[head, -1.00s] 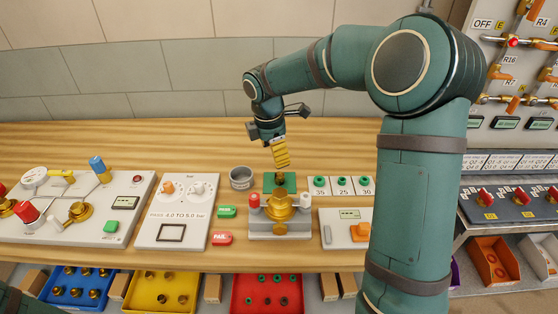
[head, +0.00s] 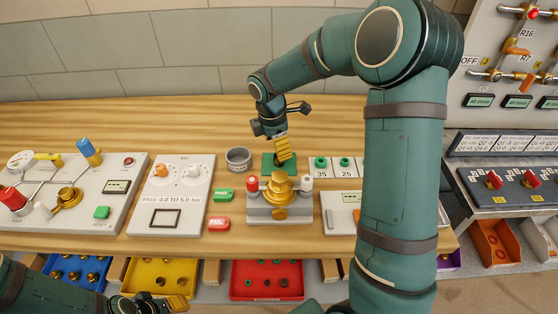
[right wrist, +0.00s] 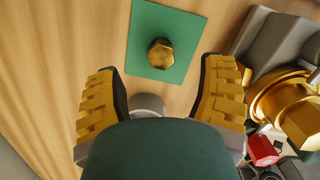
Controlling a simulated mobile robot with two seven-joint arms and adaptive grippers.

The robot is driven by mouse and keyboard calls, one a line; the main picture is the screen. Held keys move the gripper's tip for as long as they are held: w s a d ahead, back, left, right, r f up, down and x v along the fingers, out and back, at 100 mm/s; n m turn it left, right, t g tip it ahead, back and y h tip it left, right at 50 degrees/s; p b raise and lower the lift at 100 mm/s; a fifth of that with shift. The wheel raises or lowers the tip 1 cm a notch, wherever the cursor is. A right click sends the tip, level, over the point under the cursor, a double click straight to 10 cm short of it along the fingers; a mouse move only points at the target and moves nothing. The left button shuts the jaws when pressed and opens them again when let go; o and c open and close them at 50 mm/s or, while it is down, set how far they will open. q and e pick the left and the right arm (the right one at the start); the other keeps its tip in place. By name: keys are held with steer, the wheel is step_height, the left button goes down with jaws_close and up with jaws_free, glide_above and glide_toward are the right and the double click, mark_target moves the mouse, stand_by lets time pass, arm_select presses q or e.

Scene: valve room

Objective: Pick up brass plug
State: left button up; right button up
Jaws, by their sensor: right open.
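The brass plug (right wrist: 160,53) is a hex-headed piece on a small green mat (right wrist: 186,28) in the right wrist view. The mat also shows in the head view (head: 268,161), behind the brass valve body (head: 279,188); the plug is hard to make out there. My right gripper (right wrist: 161,84) is open, with its yellow fingers on either side of the view and the plug ahead between them, not touched. In the head view it hangs just over the mat (head: 283,150). My left gripper (head: 164,303) is at the bottom edge, low before the bench; its opening is unclear.
A grey cup (head: 238,159) stands left of the mat. Green PASS (head: 223,195) and red FAIL (head: 219,223) tags lie left of the valve fixture. Numbered tiles with green rings (head: 321,166) are to the right. Free wood lies behind the mat.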

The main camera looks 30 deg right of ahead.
steer(key=f+b, duration=0.1)
steer(key=f, duration=0.4)
steer(key=shift+d+b, duration=0.2)
steer(key=shift+b, duration=0.1)
steer(key=shift+o, duration=0.2)
steer(key=shift+s, duration=0.1)
jaws_close()
